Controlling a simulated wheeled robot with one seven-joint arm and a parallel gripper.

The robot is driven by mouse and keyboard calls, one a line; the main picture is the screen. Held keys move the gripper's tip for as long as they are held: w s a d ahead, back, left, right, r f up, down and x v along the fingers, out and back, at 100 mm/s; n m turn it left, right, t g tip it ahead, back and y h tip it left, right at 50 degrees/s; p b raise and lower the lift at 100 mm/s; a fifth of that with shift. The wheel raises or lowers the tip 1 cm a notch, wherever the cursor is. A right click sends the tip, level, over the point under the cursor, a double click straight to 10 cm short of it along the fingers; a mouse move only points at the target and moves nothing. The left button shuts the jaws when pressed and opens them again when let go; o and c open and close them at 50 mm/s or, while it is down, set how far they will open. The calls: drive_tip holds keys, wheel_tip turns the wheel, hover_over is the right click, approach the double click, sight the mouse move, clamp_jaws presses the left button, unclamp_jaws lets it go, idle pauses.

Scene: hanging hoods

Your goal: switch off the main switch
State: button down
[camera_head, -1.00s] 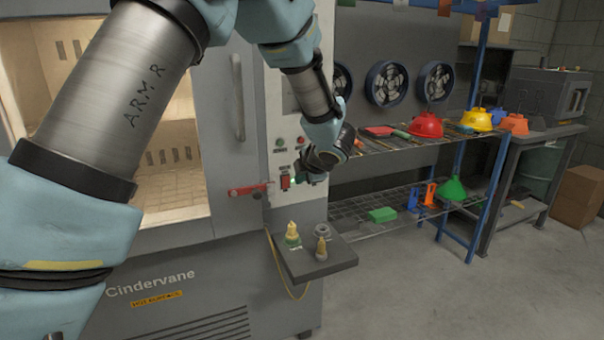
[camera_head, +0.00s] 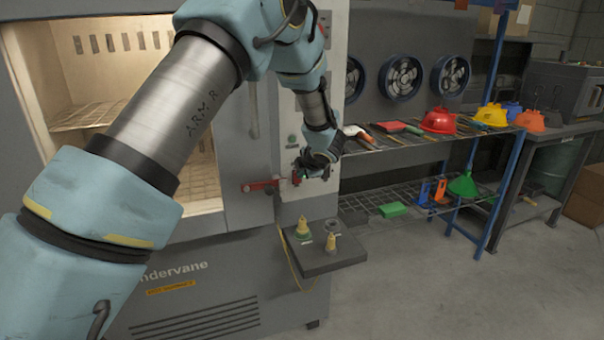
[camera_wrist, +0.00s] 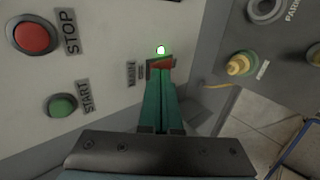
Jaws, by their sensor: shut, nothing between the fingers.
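The main switch (camera_wrist: 160,63) is a small red rocker in a dark frame, beside a label reading MAIN. A bright lamp with a green rim (camera_wrist: 161,50) glows just above it in the wrist view. My gripper (camera_wrist: 161,76) has its two green fingers together and empty, with their tips at the lower part of the switch. They cover part of it, and I cannot tell whether they touch. In the head view my gripper (camera_head: 300,174) is in front of the control panel, largely hiding the switch.
A red STOP button (camera_wrist: 33,36) and green START button (camera_wrist: 61,106) share the panel. A small shelf (camera_head: 325,259) with knob-like parts juts out below. A wire rack (camera_head: 375,145) stands right.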

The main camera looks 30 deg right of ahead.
drive_tip(key=shift+w+r+p, duration=0.25)
drive_tip(key=shift+r+p, duration=0.25)
drive_tip(key=shift+p, duration=0.05)
drive_tip(key=shift+w+r+p, duration=0.2)
drive_tip(key=shift+r+p, duration=0.3)
drive_tip(key=shift+s, duration=0.1)
